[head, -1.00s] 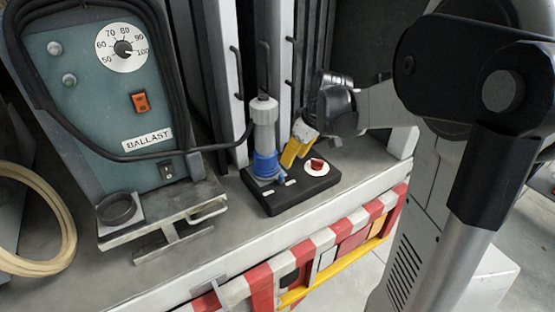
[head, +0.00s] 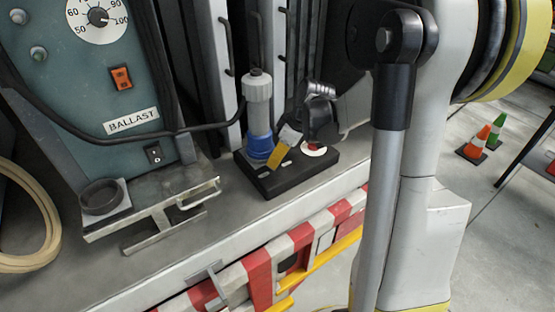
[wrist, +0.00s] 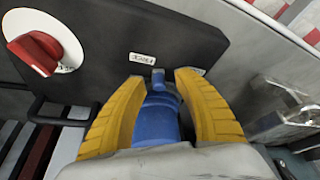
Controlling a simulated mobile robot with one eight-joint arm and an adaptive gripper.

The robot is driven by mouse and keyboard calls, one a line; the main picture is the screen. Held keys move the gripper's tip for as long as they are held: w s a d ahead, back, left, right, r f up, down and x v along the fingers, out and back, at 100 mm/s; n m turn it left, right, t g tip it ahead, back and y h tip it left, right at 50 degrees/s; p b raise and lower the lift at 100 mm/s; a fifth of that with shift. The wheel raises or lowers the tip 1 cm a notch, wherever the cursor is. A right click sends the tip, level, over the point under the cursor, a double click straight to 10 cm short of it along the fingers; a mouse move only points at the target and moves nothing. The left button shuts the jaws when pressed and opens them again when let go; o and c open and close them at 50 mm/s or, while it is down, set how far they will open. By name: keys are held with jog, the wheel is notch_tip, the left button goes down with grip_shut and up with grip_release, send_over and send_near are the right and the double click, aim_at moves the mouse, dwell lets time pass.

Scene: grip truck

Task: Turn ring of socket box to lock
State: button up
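The black socket box (head: 308,168) lies on the truck's shelf, and it fills the top of the wrist view (wrist: 110,30). Its blue ring (head: 260,146) surrounds the foot of an upright grey plug (head: 258,92). In the wrist view the blue ring (wrist: 156,122) lies between my two yellow fingers. My gripper (wrist: 163,76) is open around the ring, with its tips near the box face; firm contact is not visible. In the head view one yellow finger crosses in front of the ring's right side. The box's red knob (wrist: 35,52) is left of my fingers.
The ballast unit (head: 120,70) stands left of the box, and a black cable runs from it towards the plug. A metal bracket (head: 160,210) lies on the shelf. Grey uprights stand behind the box. A red-and-white barrier (head: 262,280) runs below the shelf edge.

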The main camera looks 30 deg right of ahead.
aim_at(262, 167)
grip_shut()
jog(key=shift+a, duration=0.1)
dwell(0.3)
jog(key=a+m, duration=0.1)
jog(key=m, duration=0.1)
jog(key=a+m+h, duration=0.1)
jog(key=m, duration=0.1)
jog(key=shift+a+t+p, duration=0.25)
jog(key=shift+t+p, duration=0.05)
jog(key=shift+p, duration=0.05)
jog(key=shift+w+a+m+h, duration=0.2)
jog(key=shift+a+m+h, duration=0.75)
jog(key=shift+m, duration=0.65)
